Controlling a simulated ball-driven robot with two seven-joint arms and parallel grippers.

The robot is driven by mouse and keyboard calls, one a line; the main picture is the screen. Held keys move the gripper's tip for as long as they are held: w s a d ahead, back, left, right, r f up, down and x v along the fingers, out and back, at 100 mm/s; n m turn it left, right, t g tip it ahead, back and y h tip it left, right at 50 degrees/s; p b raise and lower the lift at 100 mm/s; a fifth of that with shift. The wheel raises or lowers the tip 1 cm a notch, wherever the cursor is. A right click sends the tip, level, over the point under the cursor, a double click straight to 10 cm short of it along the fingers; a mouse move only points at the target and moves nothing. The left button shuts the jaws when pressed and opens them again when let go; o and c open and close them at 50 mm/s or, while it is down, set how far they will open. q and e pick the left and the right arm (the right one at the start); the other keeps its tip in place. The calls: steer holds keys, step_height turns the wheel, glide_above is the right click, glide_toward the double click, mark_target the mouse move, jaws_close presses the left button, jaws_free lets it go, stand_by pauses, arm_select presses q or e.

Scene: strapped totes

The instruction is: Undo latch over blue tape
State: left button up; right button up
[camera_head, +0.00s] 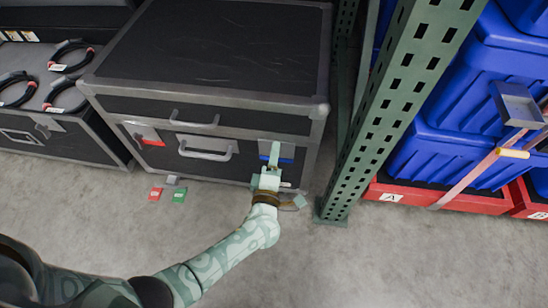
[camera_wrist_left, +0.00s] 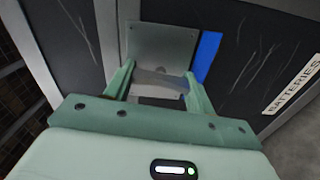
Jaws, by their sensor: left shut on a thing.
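A black case (camera_head: 215,50) with grey metal edges stands on the floor. On its front at the right sits a grey metal latch (camera_wrist_left: 162,45), beside a strip of blue tape (camera_head: 287,153); the tape also shows in the left wrist view (camera_wrist_left: 207,56). My left gripper (camera_head: 272,160) is at this latch, partly hiding it in the head view. In the left wrist view its two fingers (camera_wrist_left: 160,86) stand on either side of the latch's lower part and are shut on it. Whether the latch is released I cannot tell. My right gripper is not in view.
A second latch sits by red tape (camera_head: 147,135) at the case's left. Red (camera_head: 155,194) and green (camera_head: 180,195) tags lie on the floor. A green rack post (camera_head: 390,100) stands close right, with blue totes (camera_head: 440,150) beyond.

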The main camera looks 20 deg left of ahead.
arm_select(q)
steer(key=shift+s+f+n, duration=0.1)
steer(key=shift+f+n, duration=0.05)
steer(key=shift+n, duration=0.35)
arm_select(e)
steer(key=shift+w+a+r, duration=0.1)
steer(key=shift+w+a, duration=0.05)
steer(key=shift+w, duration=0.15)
arm_select(q)
steer(key=o, duration=1)
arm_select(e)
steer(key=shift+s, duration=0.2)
arm_select(q)
steer(key=shift+s, duration=0.15)
steer(key=p+v, duration=0.4)
steer(key=v, duration=1.2)
steer(key=shift+p, duration=0.3)
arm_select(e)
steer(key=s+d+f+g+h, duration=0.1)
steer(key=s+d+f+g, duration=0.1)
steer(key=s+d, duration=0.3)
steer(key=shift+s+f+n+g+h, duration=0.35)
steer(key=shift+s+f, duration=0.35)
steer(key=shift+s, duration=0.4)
